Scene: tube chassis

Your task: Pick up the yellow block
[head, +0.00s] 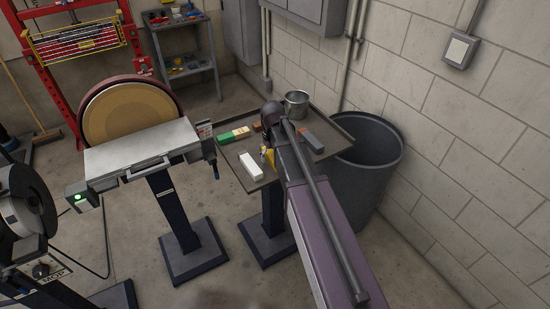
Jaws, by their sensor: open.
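A small yellow patch (270,156), which looks like the yellow block, shows on the tray-topped stand (240,172), close against the left side of my arm. My arm hides part of it, so its full shape cannot be seen. My arm reaches from the bottom right up over the stand, its dark joint near the far side of the tray. My gripper cannot be made out; my arm seems to cover it.
On the tray are a white block (251,166), a green block (226,138), a grey block (311,140) and a metal cup (297,104). A disc sander (130,112) stands left. A dark bin (372,150) stands right, near the wall.

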